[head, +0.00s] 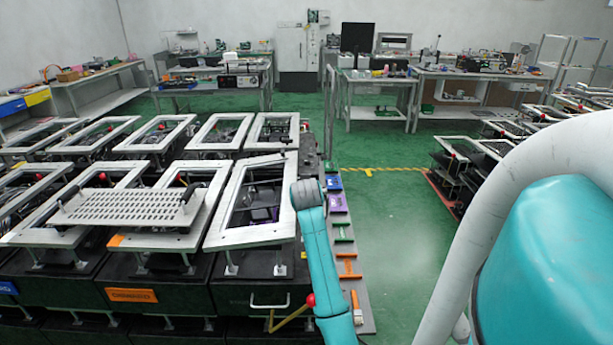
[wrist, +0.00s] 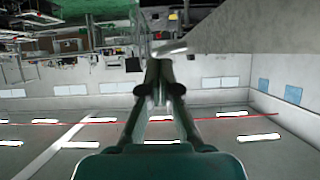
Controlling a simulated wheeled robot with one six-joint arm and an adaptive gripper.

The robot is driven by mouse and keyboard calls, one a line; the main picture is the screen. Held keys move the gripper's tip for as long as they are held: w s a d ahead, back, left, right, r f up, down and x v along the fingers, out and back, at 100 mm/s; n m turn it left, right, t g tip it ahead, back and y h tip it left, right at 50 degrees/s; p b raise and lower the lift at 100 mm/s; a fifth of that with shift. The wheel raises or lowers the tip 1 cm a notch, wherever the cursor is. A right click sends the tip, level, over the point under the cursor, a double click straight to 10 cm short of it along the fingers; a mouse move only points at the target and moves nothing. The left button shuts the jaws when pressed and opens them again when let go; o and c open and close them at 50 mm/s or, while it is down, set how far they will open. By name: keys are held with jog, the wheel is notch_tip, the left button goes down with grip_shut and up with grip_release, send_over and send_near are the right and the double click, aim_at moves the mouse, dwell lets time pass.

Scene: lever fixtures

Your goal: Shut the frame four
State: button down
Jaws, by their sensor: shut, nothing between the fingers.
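Several metal frames with open windows sit in rows on dark fixture boxes at the left of the head view. The frame nearest my arm (head: 214,222) seems tilted against its neighbours. I cannot read a number on it, so I cannot tell whether it is frame four. My teal arm stands at its right edge and hides part of that side; my gripper is not clear in the head view. In the wrist view my gripper (wrist: 160,68) is shut and empty. A pale bar (wrist: 168,49) shows just past the fingertips; I cannot tell whether they touch.
A perforated plate (head: 125,206) lies over the frames to the left. A red-knobbed yellow lever (head: 290,317) and coloured handles (head: 347,255) are near my arm. Green floor (head: 395,220) is open to the right, before another row of fixtures (head: 470,165). Workbenches (head: 375,85) stand behind.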

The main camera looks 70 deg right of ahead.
jog(key=shift+s+d+f+m+t, duration=0.1)
jog(key=shift+s+f+m+t, duration=0.1)
jog(key=shift+f, duration=0.5)
jog(key=shift+s+f+m+t, duration=0.1)
jog(key=shift+f+m, duration=0.1)
jog(key=shift+f, duration=0.45)
